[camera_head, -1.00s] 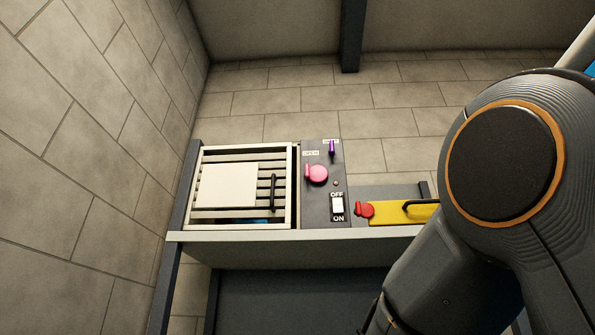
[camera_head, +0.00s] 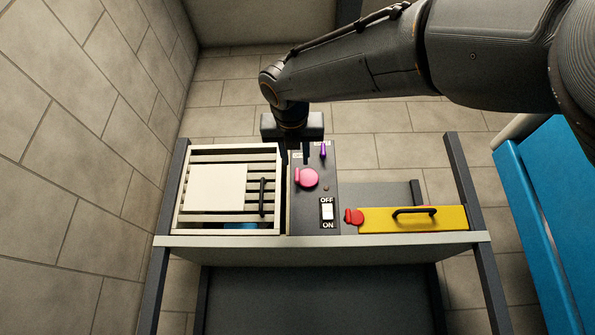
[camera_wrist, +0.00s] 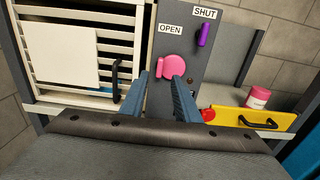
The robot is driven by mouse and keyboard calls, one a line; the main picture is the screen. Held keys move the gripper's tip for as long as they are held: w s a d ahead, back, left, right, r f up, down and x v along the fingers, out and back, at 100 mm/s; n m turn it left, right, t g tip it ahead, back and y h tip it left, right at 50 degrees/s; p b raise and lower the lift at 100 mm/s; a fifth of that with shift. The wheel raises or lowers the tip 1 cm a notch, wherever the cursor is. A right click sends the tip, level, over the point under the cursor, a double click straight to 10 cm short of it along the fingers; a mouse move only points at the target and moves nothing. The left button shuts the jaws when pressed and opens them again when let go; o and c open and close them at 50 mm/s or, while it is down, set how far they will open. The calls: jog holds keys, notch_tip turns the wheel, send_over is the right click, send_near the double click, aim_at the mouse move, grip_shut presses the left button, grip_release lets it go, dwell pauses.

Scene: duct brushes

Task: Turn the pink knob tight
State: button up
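The pink knob (camera_head: 308,177) is a round disc with a small bar on its left side. It sits on a dark grey panel (camera_head: 301,218). In the wrist view the knob (camera_wrist: 173,66) lies just beyond my fingertips, slightly nearer the right one. My gripper (camera_wrist: 160,78) is open, its two blue-grey fingers apart with nothing between them. In the head view my gripper (camera_head: 294,158) hangs by the panel's upper left edge, above the knob in the picture. I cannot tell whether a finger touches it. An OPEN label (camera_wrist: 170,28) and a SHUT label (camera_wrist: 205,13) are on the panel.
A purple lever (camera_head: 323,151) and an OFF/ON switch (camera_head: 327,211) share the panel. A slatted frame (camera_head: 179,206) with a white plate stands left. A yellow bar (camera_head: 440,221) with a black handle and a red knob (camera_head: 354,216) lie right. A pink-and-white container (camera_wrist: 258,98) is behind the bar.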

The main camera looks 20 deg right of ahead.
aim_at(297, 173)
jog(key=p+x, duration=0.2)
jog(key=x, duration=0.5)
jog(key=shift+w+d+p, duration=0.1)
jog(key=shift+w+p, duration=0.15)
jog(key=shift+p, duration=0.1)
jog(key=shift+c, duration=0.2)
grip_shut()
